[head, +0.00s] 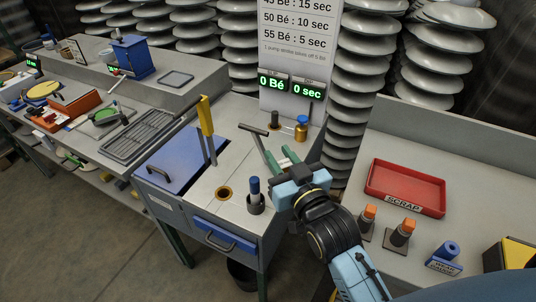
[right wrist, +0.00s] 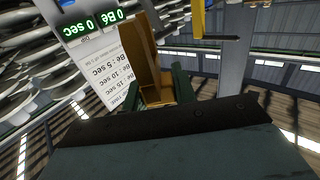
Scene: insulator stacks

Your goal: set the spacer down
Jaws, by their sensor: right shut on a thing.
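My right gripper (head: 280,155) reaches in from the lower right and is over the grey bench top, left of the brass fitting. Its green fingers are shut on the spacer. In the right wrist view the spacer (right wrist: 155,95) is an orange-brown piece between the green fingers, with a long brown part rising beyond them. In the head view the gripper hides most of it, and I cannot tell whether it touches the bench. My left gripper is not in view.
A T-handle (head: 253,130) and a blue-topped brass fitting (head: 302,130) stand close to my right gripper. A yellow-handled tool (head: 206,117) stands left. A dark cup with a blue-topped post (head: 255,203) is in front. The red scrap tray (head: 405,210) lies right.

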